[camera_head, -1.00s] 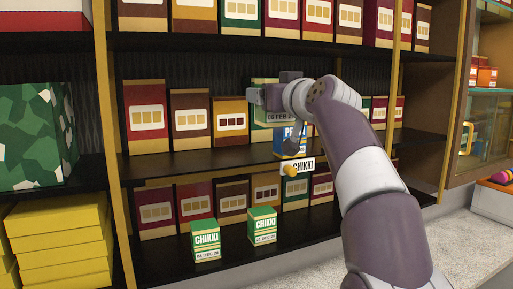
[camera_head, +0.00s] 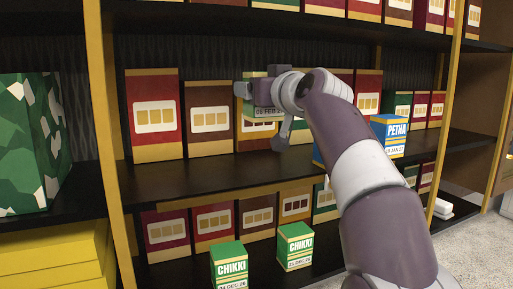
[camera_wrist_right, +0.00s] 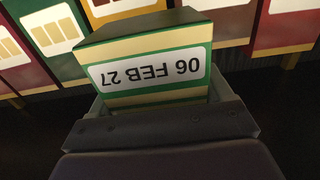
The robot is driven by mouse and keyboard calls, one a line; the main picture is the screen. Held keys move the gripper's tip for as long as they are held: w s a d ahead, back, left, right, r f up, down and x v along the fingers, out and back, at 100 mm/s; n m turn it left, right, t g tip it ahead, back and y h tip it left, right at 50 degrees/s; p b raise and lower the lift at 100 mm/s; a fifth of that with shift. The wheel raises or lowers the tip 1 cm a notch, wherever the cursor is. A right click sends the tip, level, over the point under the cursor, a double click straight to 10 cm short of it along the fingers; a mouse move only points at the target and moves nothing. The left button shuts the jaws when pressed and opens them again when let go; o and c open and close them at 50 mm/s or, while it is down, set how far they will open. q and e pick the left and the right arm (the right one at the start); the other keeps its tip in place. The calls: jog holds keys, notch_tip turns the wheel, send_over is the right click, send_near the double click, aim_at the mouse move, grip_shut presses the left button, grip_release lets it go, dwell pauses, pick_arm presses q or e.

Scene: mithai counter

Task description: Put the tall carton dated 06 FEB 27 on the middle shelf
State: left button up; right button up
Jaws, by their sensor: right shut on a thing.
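The tall carton (camera_head: 262,113), green and cream, is partly hidden by my right gripper (camera_head: 262,92) in the head view. My right gripper is shut on it. Its label, 06 FEB 27, shows upside down in the right wrist view, where the carton (camera_wrist_right: 150,45) sits between the fingers (camera_wrist_right: 160,112). The carton is in front of the back row of boxes and appears raised above the middle shelf (camera_head: 190,171); the exact gap cannot be told. My left gripper is not in view.
Tall red and brown boxes (camera_head: 153,118) line the back of the middle shelf. A blue PETHA carton (camera_head: 393,134) stands right of my arm. Two green CHIKKI cartons (camera_head: 229,264) stand on the lower shelf. The middle shelf's front strip is bare left of my arm.

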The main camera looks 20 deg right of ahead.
jog(key=s+a+f+p, duration=0.2)
jog(key=a+p, duration=0.5)
jog(key=a, duration=0.2)
jog(key=shift+s+a, duration=0.15)
jog(key=shift+s, duration=0.05)
jog(key=f+p, duration=0.1)
jog(key=w+p, duration=0.1)
jog(key=f+p, duration=0.1)
jog(key=shift+w+a+f, duration=0.15)
jog(key=shift+a+f, duration=0.15)
jog(key=shift+f, duration=0.05)
jog(key=f, duration=0.2)
jog(key=s+f, duration=0.1)
jog(key=f, duration=0.1)
jog(key=shift+a+p, duration=0.1)
jog(key=shift+p, duration=0.25)
jog(key=shift+f, duration=0.15)
jog(key=shift+w+f, duration=0.1)
jog(key=shift+w, duration=0.15)
jog(key=shift+f, duration=0.15)
jog(key=o, duration=1.1)
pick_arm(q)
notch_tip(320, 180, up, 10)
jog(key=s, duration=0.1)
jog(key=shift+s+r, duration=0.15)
pick_arm(e)
jog(key=shift+o, duration=0.2)
jog(key=shift+s, duration=0.15)
